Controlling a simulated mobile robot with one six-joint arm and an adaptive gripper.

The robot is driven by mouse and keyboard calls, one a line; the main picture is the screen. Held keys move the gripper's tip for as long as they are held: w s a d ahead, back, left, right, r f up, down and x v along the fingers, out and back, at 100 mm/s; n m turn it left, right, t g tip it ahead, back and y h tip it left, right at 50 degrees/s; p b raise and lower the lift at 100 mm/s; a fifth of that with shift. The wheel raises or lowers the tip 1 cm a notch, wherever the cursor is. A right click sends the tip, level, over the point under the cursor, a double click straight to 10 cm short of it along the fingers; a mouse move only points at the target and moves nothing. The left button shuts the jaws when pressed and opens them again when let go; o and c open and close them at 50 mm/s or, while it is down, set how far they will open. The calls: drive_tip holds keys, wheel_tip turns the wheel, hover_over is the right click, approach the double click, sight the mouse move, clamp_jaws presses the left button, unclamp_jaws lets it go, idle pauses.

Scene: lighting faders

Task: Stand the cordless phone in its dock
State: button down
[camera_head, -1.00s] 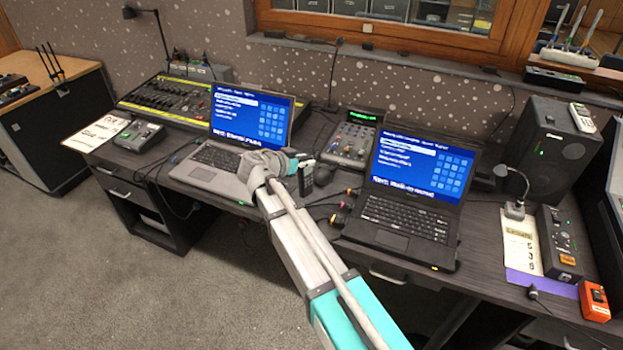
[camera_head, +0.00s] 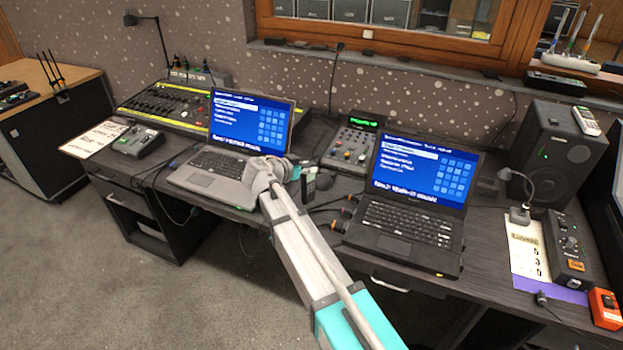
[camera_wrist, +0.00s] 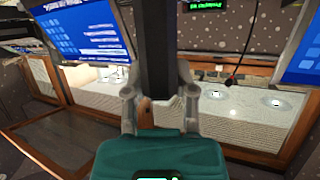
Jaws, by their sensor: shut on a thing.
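My gripper (camera_head: 297,173) is over the desk between the two laptops, shut on a slim dark handset, the cordless phone (camera_head: 308,186). The phone looks upright, close to the desk top; I cannot tell whether its foot touches anything. In the wrist view my gripper (camera_wrist: 160,96) has a finger on each side of the dark phone (camera_wrist: 157,50), which runs upward in the picture. A dark rounded object (camera_head: 323,181) sits just right of the phone in the head view; I cannot tell whether it is the dock. I cannot make out the dock for sure.
A grey laptop (camera_head: 217,162) stands left of my gripper and a black laptop (camera_head: 407,220) right of it. A small mixer (camera_head: 352,145) is behind, with cables (camera_head: 345,212) on the desk. A silver handset (camera_head: 586,121) lies on the speaker (camera_head: 556,158).

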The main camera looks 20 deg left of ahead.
sight(302, 176)
drive_tip(key=shift+f+b, duration=1.3)
drive_tip(key=shift+f, duration=0.45)
drive_tip(key=shift+c, duration=2.2)
unclamp_jaws()
drive_tip(key=shift+r, duration=0.2)
drive_tip(key=shift+s+a+r, duration=0.1)
drive_tip(key=shift+s+r, duration=0.05)
drive_tip(key=shift+s, duration=0.05)
drive_tip(key=p+v, duration=0.4)
drive_tip(key=v, duration=0.7)
drive_tip(key=shift+p, duration=0.3)
drive_tip(key=shift+s+a+r, duration=0.1)
drive_tip(key=shift+s, duration=0.05)
